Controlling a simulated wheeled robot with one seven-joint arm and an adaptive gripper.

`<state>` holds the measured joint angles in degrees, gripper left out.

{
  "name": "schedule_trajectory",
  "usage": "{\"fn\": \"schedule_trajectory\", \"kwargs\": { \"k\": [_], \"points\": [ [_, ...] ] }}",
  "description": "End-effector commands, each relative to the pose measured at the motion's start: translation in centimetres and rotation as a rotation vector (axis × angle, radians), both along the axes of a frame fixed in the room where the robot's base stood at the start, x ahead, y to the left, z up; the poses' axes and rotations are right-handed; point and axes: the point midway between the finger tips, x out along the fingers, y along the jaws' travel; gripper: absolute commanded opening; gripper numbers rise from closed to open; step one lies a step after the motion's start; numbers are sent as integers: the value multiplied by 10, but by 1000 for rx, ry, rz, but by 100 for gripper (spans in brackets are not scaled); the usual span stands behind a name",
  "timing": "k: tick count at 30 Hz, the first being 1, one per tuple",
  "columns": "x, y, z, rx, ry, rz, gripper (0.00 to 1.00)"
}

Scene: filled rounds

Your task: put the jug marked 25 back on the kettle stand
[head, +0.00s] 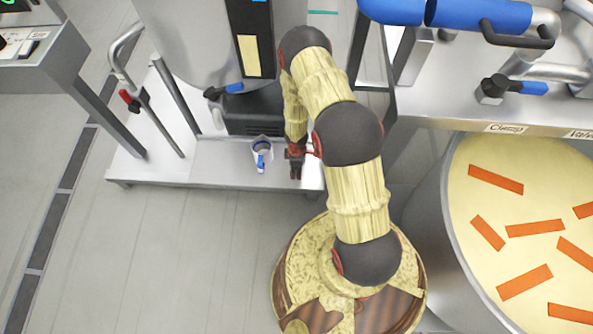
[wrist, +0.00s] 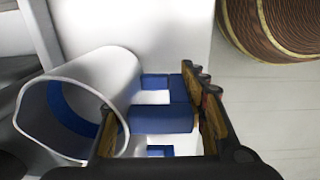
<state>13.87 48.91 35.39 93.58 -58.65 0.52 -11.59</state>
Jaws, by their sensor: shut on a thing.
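The jug (head: 262,150) is a small pale vessel with a blue handle, over the steel platform below the kettle in the head view. I cannot read a number on it. In the wrist view the white jug (wrist: 118,72) lies at the left, its open mouth towards the lower left and a blue band inside. My gripper (head: 296,172) shows just right of the jug in the head view. In the wrist view my gripper (wrist: 160,125) is shut on the jug's blue handle, partly hidden by the fingers. The kettle stand (head: 230,175) appears to be this steel platform.
A steel kettle (head: 190,40) rises behind the platform, with a dark box (head: 252,112) at its foot. A bent rail with a red grip (head: 130,100) stands at left. A large vat (head: 470,250) with orange strips is at right. The floor in front is clear.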

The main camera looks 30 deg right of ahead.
Motion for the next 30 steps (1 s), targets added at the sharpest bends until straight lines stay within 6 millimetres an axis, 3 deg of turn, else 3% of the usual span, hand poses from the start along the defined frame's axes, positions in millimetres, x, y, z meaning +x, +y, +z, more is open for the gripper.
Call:
{"fn": "schedule_trajectory", "kwargs": {
  "k": [2, 14, 15, 24, 30],
  "points": [
    [0, 0, -13, 0, 0, 1, 0],
    [0, 0, -16, -1, -1, 0, 0],
    [0, 0, -16, 0, 0, 0, 44],
    [0, 0, -15, 0, 0, 0, 61],
    [0, 0, -15, 0, 0, 0, 61]
  ]
}}
